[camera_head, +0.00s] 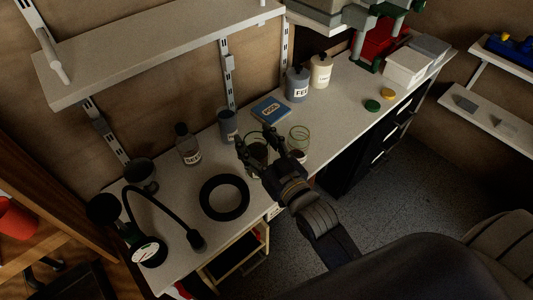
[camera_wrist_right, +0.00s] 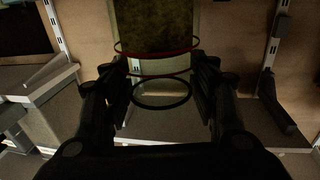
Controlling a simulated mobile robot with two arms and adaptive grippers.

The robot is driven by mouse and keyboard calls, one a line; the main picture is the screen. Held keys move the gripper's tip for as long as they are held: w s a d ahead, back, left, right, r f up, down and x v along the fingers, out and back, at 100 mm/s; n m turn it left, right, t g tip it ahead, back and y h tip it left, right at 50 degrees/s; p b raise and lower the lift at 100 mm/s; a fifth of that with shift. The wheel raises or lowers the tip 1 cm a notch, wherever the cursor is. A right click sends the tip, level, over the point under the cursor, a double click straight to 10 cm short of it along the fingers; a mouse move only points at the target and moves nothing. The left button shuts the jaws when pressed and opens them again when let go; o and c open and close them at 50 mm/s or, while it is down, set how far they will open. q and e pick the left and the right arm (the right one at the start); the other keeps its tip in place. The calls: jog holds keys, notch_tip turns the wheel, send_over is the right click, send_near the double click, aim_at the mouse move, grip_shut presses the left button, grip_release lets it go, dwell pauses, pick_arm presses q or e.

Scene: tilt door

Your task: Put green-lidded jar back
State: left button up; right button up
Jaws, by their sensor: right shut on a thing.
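My right gripper (camera_head: 259,141) is shut on a glass jar (camera_head: 257,153) with dark greenish contents, over the front part of the workbench. In the right wrist view the jar (camera_wrist_right: 156,25) is between the fingers (camera_wrist_right: 162,68), with a thin red ring and a dark ring near it. I see no lid on the held jar. A second clear jar (camera_head: 299,134) with a greenish rim stands just right of the gripper. A loose green lid (camera_head: 372,105) lies on the bench to the right, beside a yellow lid (camera_head: 388,93). My left gripper is out of view.
A black lamp (camera_head: 150,250) stands at the left end. A shelf (camera_head: 150,50) hangs above.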

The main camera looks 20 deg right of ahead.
jog(key=shift+w+r, duration=0.35)
jog(key=shift+w, duration=0.05)
jog(key=shift+w+a, duration=0.1)
jog(key=shift+r+p, duration=0.15)
jog(key=shift+p, duration=0.4)
notch_tip(320, 180, down, 4)
jog(key=b, duration=0.2)
jog(key=shift+b, duration=0.3)
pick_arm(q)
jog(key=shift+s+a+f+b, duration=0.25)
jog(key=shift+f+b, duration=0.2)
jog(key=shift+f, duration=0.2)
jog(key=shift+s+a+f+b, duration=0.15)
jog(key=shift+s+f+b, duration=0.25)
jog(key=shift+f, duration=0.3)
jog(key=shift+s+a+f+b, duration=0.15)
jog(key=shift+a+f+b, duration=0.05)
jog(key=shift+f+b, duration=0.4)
pick_arm(e)
jog(key=shift+f, duration=2.15)
